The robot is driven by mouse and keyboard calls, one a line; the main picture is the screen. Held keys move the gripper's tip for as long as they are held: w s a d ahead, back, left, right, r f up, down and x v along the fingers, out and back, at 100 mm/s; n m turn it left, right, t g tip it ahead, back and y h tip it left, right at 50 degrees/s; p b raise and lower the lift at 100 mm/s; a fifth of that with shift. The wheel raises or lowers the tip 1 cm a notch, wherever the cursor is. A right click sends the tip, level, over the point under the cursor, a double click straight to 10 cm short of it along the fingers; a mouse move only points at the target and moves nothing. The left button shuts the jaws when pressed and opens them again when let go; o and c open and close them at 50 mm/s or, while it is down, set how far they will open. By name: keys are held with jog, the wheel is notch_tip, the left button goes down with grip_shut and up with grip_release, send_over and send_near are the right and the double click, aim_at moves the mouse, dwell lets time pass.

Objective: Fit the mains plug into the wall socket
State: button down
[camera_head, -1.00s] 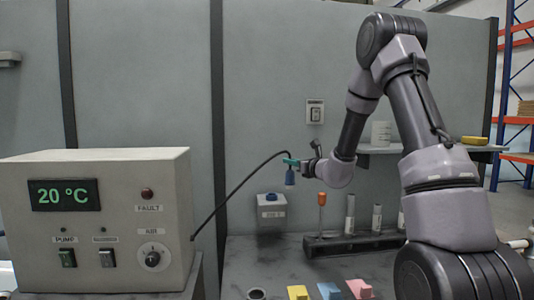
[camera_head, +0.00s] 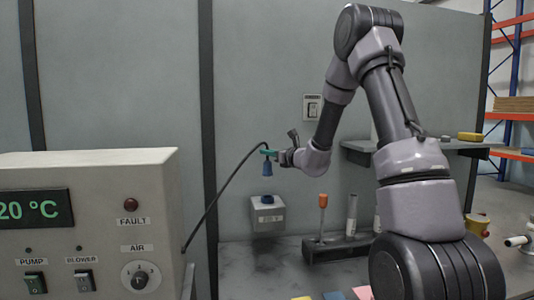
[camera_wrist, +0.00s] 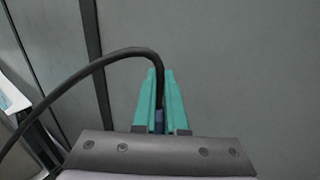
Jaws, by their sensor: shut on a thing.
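The blue mains plug (camera_head: 268,169) hangs from my gripper (camera_head: 268,153), pointing down, with its black cable running over the top. My gripper's green fingers are shut on it. In the wrist view, the green fingers (camera_wrist: 156,103) close around the cable end, and only a little of the blue plug (camera_wrist: 158,122) shows between them. The wall socket (camera_head: 267,216) is a grey box with a blue round top, low on the back panel. The plug is above the socket, nearly in line with it in the head view, with a clear gap between. The depth offset cannot be told.
The grey control box (camera_head: 90,225) stands at the left, and the cable (camera_head: 215,205) runs to it. A dark rack (camera_head: 335,246) with an orange-handled tool and tubes stands right of the socket. A shelf (camera_head: 420,149) and a wall switch (camera_head: 313,108) are on the panel.

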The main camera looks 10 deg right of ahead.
aim_at(271, 175)
jog(key=shift+f, duration=2.85)
jog(key=shift+f, duration=1.1)
jog(key=shift+f, duration=0.35)
jog(key=c, duration=0.9)
grip_release()
jog(key=v, duration=1.1)
